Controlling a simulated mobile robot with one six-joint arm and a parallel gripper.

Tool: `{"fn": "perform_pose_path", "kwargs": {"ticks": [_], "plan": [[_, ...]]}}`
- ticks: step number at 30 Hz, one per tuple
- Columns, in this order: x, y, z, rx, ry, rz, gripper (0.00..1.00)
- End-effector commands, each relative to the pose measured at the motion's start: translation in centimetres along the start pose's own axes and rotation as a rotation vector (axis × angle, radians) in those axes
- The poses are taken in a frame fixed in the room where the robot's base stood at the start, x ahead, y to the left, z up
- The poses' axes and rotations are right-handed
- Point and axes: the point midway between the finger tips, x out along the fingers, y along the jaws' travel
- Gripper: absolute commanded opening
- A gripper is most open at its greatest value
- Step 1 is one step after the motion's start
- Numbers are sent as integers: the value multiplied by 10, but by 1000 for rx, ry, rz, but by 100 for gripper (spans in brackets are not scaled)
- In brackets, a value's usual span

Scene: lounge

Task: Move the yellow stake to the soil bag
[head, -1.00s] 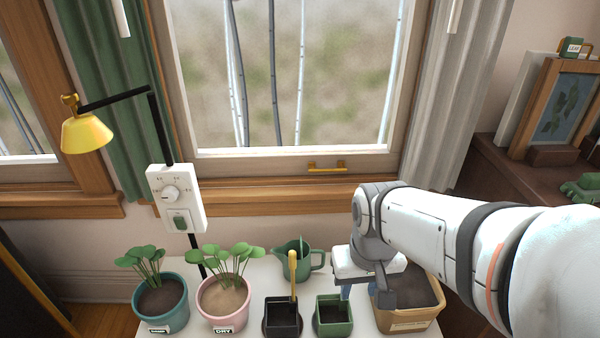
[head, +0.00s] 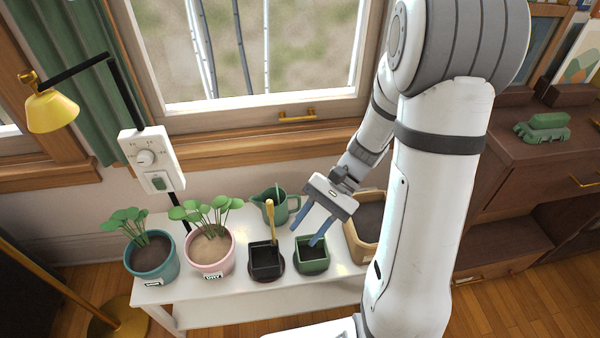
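The yellow stake (head: 271,221) stands nearly upright in a small black square pot (head: 265,272). The soil bag appears to be the tan open container (head: 358,246) of dark soil at the right end of the white table; my arm hides its right side. My gripper (head: 303,237), with two blue fingers, is open and empty. Its fingers point down over the small green square pot (head: 312,266), to the right of the stake and left of the tan container. I cannot tell how far above the pot the fingertips are.
A green jug (head: 274,205) stands behind the stake. A pink pot (head: 211,264) and a teal pot (head: 152,265), both with leafy plants, stand to the left on the white table (head: 225,295). A yellow lamp (head: 52,110) hangs at the upper left.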

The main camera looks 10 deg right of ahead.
Motion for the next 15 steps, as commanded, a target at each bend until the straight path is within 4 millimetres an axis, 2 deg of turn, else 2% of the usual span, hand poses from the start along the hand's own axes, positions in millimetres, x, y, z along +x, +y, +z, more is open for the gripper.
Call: {"fn": "perform_pose_path", "kwargs": {"ticks": [7,15], "plan": [[-11,-30,-30,287,-323,-326,36],[-23,-41,-68,466,-523,-590,36]]}}
